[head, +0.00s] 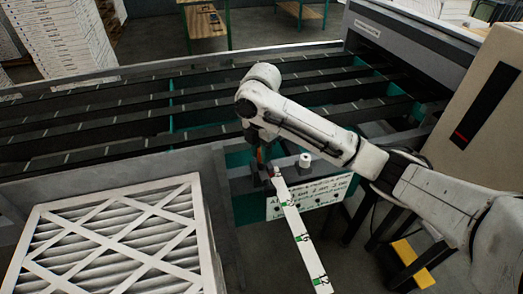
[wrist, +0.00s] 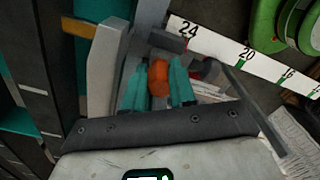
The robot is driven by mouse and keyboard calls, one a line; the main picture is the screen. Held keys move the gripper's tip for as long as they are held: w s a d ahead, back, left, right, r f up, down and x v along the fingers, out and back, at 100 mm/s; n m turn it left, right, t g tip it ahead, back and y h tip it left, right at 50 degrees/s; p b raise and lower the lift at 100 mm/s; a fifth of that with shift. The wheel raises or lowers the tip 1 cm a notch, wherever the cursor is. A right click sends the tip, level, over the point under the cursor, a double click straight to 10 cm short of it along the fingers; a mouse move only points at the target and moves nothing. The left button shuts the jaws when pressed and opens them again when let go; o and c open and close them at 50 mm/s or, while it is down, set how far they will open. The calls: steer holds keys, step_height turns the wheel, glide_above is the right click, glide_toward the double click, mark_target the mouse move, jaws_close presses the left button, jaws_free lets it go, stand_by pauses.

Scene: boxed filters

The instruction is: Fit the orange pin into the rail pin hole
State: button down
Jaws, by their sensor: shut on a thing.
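My gripper (wrist: 157,84) has its two teal fingers closed on the orange pin (wrist: 158,77), which shows between them in the wrist view. A dark grey block (wrist: 167,41) lies just past the pin's far end. A white numbered rail (wrist: 222,46) with green marks runs right from beside that block. In the head view, my gripper (head: 263,167) is at the upper end of the white rail (head: 301,238), near a small red spot. The pin hole cannot be made out, and I cannot tell whether the pin touches the rail or block.
A grey roller conveyor frame (head: 110,160) lies behind. A large pleated filter (head: 115,240) is at the front left. A white cylinder (head: 305,160) and a white lettered sign (head: 325,194) are right of my gripper. Green rings (wrist: 280,25) show at the wrist view's upper right.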

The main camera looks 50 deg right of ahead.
steer(key=shift+f, duration=0.25)
steer(key=c, duration=0.8)
jaws_free()
steer(key=shift+c, duration=0.2)
step_height(320, 180, up, 11)
steer(key=shift+f, duration=0.1)
steer(key=shift+f, duration=0.1)
